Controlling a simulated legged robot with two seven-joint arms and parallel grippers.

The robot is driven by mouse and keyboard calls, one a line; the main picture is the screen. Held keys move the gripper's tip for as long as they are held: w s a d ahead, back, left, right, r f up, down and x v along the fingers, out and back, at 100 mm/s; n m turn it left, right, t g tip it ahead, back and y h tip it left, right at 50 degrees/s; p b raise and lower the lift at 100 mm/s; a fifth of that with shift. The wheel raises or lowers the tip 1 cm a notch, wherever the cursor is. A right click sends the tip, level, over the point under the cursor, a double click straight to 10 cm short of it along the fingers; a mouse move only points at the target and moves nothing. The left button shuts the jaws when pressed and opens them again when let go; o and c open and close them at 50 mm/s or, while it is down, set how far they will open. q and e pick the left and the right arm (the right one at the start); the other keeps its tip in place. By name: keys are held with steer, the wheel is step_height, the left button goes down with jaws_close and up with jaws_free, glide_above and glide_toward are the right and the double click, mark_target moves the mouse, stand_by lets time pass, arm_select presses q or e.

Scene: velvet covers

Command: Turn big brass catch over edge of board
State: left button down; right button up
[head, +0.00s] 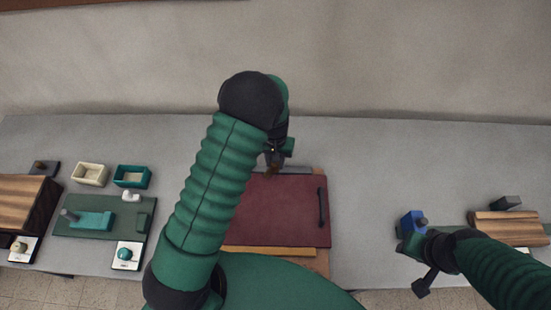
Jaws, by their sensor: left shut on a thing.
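A dark red velvet-covered board (285,215) with a black handle (322,207) on its right side lies on a wooden base (318,262). My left arm passes over its left part and hides it there. My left gripper (274,162) is at the board's far edge, shut on the small brown brass catch (272,172). The catch is mostly hidden by the fingers, so its exact angle cannot be told. My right gripper (417,262) is low on the right, away from the board. Its jaw opening is unclear.
A blue block (411,221) with a grey knob stands beside my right gripper. A wooden block (508,229) lies far right. On the left are a green board (104,230), a cream box (90,174), a teal box (132,176) and a dark wooden box (28,205). The grey table (400,160) is clear behind.

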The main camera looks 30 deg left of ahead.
arm_select(q)
steer(key=n+p, duration=0.1)
steer(key=n, duration=0.3)
steer(key=shift+r+n+p, duration=0.15)
steer(key=shift+n+p, duration=0.15)
steer(key=shift+p, duration=0.1)
steer(key=n+p, duration=0.1)
steer(key=n, duration=0.3)
steer(key=shift+w, duration=0.1)
steer(key=shift+n, duration=0.3)
steer(key=c, duration=1.1)
jaws_free()
steer(key=shift+o, duration=0.2)
step_height(320, 180, up, 16)
steer(key=shift+r, duration=0.25)
